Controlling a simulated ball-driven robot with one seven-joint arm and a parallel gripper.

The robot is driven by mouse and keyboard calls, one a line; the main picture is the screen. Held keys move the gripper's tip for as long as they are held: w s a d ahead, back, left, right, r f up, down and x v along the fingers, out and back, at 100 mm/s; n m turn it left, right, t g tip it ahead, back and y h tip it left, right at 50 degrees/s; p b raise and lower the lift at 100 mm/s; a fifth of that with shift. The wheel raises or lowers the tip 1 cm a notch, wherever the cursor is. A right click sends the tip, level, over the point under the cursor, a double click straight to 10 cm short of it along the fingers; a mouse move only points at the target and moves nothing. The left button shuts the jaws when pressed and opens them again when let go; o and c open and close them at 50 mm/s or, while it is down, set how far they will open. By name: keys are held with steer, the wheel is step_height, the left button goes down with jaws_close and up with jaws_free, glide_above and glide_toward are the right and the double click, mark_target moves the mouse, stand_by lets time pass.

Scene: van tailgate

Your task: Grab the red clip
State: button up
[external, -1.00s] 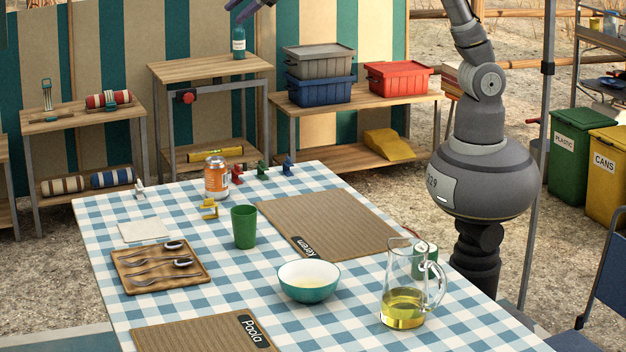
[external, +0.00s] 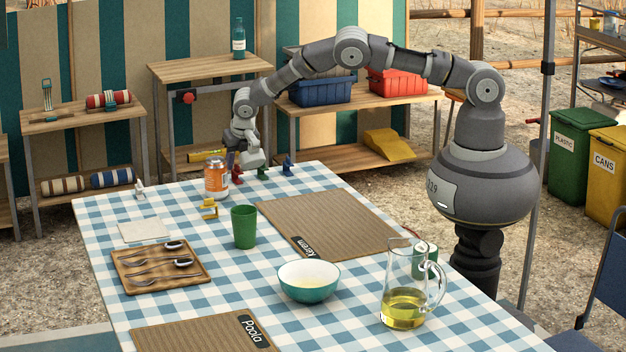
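The red clip (external: 237,175) stands near the far edge of the checked table, just right of the orange can (external: 216,177). My gripper (external: 241,165) reaches down from above, over or beside the red clip, and hides part of it. I cannot tell whether it touches the clip or how far its fingers are apart. A green clip (external: 262,169) and a blue clip (external: 288,166) stand in a row to the right. A yellow clip (external: 210,209) lies in front of the can, and a white clip (external: 139,188) stands at the left edge.
On the checked table (external: 96,217) are a green cup (external: 244,227), a bowl (external: 308,281), a glass jug (external: 404,300), a cutlery tray (external: 125,256) and woven mats (external: 330,222). The orange can stands close to my gripper's left.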

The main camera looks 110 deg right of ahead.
steer(key=x, duration=0.3)
steer(key=shift+a+b, duration=0.15)
steer(key=shift+b, duration=0.25)
steer(key=shift+r, duration=0.15)
jaws_close()
